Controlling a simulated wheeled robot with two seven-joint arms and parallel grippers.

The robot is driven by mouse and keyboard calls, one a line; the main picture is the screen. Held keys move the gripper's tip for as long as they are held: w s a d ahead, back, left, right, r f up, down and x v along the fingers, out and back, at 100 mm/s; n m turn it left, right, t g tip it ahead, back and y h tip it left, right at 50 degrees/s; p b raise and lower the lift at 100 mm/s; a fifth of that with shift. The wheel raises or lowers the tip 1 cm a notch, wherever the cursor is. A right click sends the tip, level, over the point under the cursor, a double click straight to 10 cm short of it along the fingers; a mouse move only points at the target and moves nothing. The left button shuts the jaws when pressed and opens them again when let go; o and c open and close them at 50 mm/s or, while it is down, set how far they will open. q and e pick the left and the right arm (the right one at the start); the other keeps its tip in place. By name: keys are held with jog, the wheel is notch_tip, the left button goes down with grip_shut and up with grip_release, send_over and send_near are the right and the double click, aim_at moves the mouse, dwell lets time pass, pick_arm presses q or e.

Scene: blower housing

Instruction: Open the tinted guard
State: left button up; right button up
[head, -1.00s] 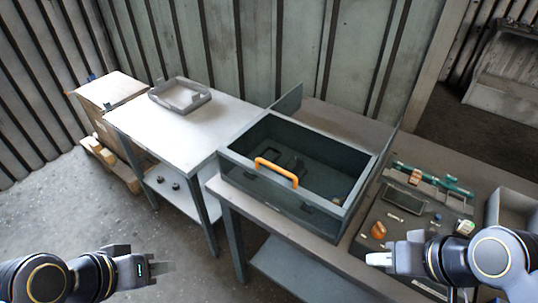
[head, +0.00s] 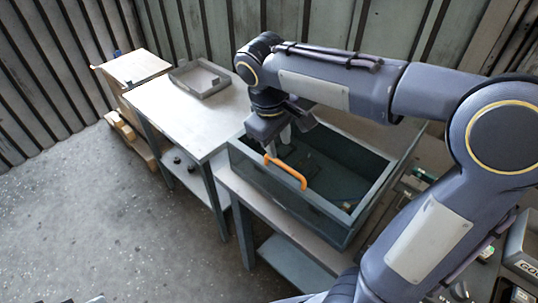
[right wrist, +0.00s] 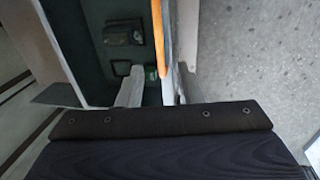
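The tinted guard (head: 333,166) is a dark see-through cover on the grey housing on the bench. It looks closed. Its orange handle (head: 287,173) stands at the front edge and also shows in the right wrist view (right wrist: 158,38). My right gripper (head: 292,128) points down just behind and above the handle. In the right wrist view its fingers (right wrist: 155,88) are apart, with the handle's end appearing between them. I cannot tell whether they touch it. Only a sliver of my left gripper (head: 96,299) shows at the bottom edge.
A white table (head: 180,112) with a grey tray (head: 200,79) stands to the left of the housing. A carton (head: 134,68) on a pallet is further left. My right arm crosses above the housing and hides much of the bench's right side. The floor at left is clear.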

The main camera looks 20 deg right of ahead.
aim_at(282, 164)
jog(key=f, duration=0.3)
jog(key=d+f, duration=0.1)
jog(key=f, duration=0.2)
jog(key=shift+w+d+f, duration=0.15)
jog(key=shift+d+f, duration=0.05)
jog(key=shift+f, duration=0.05)
grip_shut()
